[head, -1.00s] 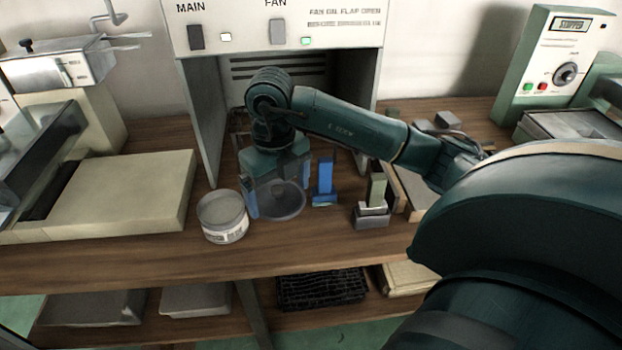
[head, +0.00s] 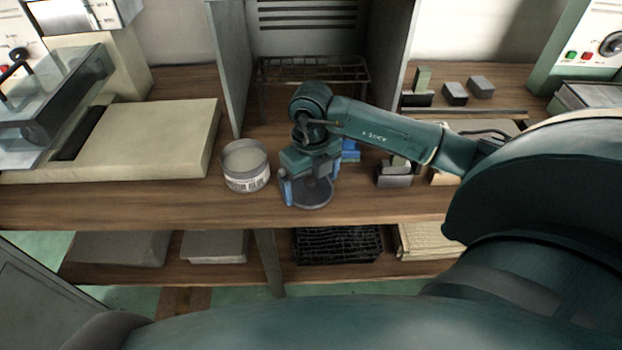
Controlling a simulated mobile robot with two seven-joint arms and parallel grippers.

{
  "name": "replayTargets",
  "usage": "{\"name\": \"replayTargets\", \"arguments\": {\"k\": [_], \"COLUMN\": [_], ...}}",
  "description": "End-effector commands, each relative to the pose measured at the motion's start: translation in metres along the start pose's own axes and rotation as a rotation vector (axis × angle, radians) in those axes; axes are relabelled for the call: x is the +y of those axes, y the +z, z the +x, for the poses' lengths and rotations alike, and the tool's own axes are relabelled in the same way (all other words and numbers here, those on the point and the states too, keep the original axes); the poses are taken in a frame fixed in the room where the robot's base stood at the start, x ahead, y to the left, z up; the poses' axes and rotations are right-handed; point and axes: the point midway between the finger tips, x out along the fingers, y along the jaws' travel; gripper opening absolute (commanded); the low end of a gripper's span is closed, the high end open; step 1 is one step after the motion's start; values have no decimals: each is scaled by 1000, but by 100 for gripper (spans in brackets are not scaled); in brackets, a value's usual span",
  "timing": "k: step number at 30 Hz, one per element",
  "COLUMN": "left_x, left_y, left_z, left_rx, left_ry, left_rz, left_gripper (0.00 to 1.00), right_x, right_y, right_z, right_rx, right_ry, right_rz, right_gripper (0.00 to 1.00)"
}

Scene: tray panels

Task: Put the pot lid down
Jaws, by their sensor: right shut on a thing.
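The pot lid (head: 318,197) is a dark grey round disc over the front of the wooden bench, right of the pot. My right gripper (head: 310,180) points down and is shut on the lid, its blue fingers at the lid's sides. I cannot tell whether the lid touches the bench or is just above it. The gripper hides part of the lid. My left gripper is not in view.
A wire rack (head: 314,70) is in the hood behind. A cream machine base (head: 150,135) is at left. The bench's front strip (head: 120,208) is clear.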

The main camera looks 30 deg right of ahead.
Motion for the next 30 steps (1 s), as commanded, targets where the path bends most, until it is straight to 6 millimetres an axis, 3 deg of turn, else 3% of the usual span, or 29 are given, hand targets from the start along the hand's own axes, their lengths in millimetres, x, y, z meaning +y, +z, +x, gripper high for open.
{"name": "replayTargets", "arguments": {"k": [8, 9, 11, 20, 23, 30], "left_x": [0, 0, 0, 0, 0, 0], "left_y": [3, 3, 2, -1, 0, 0], "left_z": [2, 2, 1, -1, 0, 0], "left_rx": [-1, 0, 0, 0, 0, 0], "left_ry": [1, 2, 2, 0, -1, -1], "left_rz": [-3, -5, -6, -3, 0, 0], "left_gripper": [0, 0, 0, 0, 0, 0], "right_x": [0, 0, 0, 0, 0, 0], "right_y": [0, 0, 0, 0, 1, 2], "right_z": [3, 3, 2, -2, -12, -63], "right_rx": [-1, -2, -2, -1, -5, -8], "right_ry": [0, 0, 0, 0, 0, 0], "right_rz": [0, 0, 0, 0, 0, 1], "right_gripper": [73, 95, 100, 100, 100, 100]}}
